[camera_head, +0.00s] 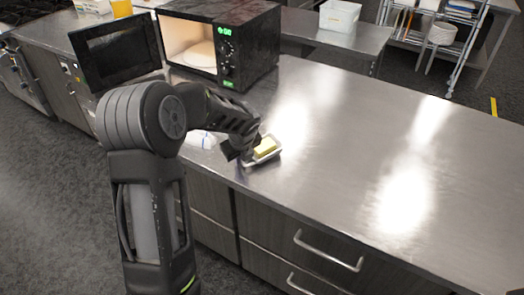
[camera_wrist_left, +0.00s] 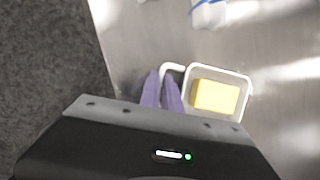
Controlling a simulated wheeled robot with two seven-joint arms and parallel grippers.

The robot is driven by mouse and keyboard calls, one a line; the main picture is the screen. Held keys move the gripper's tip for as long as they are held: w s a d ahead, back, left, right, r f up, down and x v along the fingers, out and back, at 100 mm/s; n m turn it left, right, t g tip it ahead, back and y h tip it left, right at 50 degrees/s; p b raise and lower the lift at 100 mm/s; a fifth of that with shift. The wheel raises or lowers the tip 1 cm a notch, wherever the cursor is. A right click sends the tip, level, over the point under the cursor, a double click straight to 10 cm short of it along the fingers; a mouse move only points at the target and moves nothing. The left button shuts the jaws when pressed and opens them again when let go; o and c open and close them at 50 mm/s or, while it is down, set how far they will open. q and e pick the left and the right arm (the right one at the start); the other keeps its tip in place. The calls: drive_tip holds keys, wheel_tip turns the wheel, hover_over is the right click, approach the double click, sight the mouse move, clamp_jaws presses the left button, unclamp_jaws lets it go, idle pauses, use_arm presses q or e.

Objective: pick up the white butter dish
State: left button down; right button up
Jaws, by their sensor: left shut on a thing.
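The white butter dish (camera_head: 276,154) is on the steel counter near its front edge, with a yellow block of butter (camera_head: 265,147) in it. It also shows in the left wrist view, where its white rim (camera_wrist_left: 249,84) surrounds the butter (camera_wrist_left: 215,96) and a small handle (camera_wrist_left: 172,67) sticks out to the left. My left gripper (camera_wrist_left: 163,88) is at this handle, with its purple fingers close together and shut on it. In the head view my gripper (camera_head: 244,150) covers the dish's left part. My right gripper is not in view.
A black microwave (camera_head: 250,45) with its door open stands behind my left arm. A white item (camera_head: 201,139) lies on the counter left of the dish, partly behind the arm. The counter (camera_head: 350,130) to the right is clear. Its front edge is close to the dish.

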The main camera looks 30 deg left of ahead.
use_arm(q)
drive_tip(key=shift+r, duration=0.1)
idle(0.8)
wheel_tip(320, 180, up, 10)
drive_tip(key=shift+b, duration=0.45)
